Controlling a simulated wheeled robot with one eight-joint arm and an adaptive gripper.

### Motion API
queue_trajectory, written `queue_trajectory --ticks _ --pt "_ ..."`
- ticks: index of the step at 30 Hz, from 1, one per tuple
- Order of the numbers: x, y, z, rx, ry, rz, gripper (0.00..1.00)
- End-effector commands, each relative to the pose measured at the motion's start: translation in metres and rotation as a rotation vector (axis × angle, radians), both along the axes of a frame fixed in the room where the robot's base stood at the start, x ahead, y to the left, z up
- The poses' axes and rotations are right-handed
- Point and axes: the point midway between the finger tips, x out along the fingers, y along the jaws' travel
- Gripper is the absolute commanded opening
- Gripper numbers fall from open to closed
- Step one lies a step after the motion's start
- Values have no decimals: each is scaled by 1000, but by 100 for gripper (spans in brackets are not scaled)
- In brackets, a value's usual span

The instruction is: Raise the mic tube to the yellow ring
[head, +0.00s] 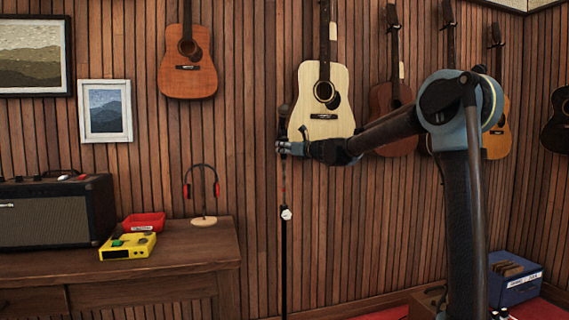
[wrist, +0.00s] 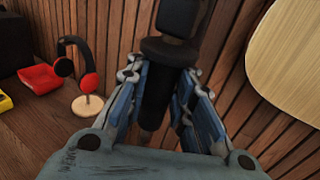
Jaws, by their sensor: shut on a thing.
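The mic tube (head: 283,178) is the thin upright inner tube of a stand, with small reddish marks on it. It rises from a pale clutch (head: 286,213) atop the thicker black lower tube (head: 284,262). My gripper (head: 282,147) is shut around the upper end of the stand, just below the dark microphone (head: 284,112). In the wrist view a black shaft (wrist: 155,105) is between the blue finger pads, under a wide dark collar (wrist: 168,52). I cannot make out a yellow ring; the fingers hide part of the shaft.
A wooden desk (head: 190,252) at the left holds an amplifier (head: 50,215), a yellow box (head: 128,246), a red tray (head: 144,222) and headphones on a stand (head: 203,190). Guitars hang behind, the pale one (head: 322,85) right behind the microphone. A blue crate (head: 515,285) is at the lower right.

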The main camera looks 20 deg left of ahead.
Motion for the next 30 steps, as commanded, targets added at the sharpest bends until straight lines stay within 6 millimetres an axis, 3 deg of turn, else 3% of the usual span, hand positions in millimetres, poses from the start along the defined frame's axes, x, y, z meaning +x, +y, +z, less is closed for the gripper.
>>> queue_trajectory --ticks 6,16,17,19,30 --pt "2 -2 13 1 1 -5 0" --pt "2 -2 13 1 1 -5 0" --pt "2 -2 13 1 1 -5 28" --pt "2 -2 13 1 1 -4 43" --pt "0 -2 13 0 0 -2 43"
